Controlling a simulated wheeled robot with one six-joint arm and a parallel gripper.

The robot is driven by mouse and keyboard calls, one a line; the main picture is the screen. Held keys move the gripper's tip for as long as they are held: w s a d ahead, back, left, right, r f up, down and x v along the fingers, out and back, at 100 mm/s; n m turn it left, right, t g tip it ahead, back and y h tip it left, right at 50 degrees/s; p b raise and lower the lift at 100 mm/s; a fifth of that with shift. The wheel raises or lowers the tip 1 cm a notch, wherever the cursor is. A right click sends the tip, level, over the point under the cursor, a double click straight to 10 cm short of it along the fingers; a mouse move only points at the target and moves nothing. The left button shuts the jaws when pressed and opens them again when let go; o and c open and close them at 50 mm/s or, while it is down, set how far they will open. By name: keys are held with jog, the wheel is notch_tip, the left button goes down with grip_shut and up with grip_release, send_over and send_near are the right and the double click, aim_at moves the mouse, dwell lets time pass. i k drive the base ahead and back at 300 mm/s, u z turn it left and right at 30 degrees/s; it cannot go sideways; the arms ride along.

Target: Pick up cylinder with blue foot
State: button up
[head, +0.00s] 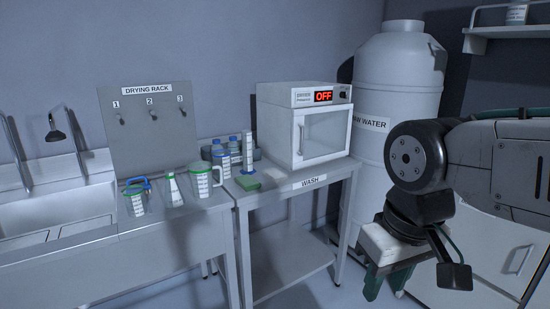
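The tall clear measuring cylinder with a blue foot (248,152) stands upright on the metal table marked WASH, left of the dryer. A green sponge-like block (248,184) lies in front of its foot. My gripper (388,283) hangs at the lower right, in front of the table's right end and well apart from the cylinder. Its two green fingers look spread, with nothing seen between them.
Blue-capped bottles (233,146) stand close left of the cylinder. A jug (198,182), a flask (173,190) and a blue-handled beaker (137,198) stand on the left counter. The dryer (322,132) reads OFF. A large white tank (402,75) stands behind my arm.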

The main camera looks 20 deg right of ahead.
aim_at(246, 135)
jog(key=u, duration=0.2)
jog(key=i, duration=1.35)
jog(key=z, duration=0.3)
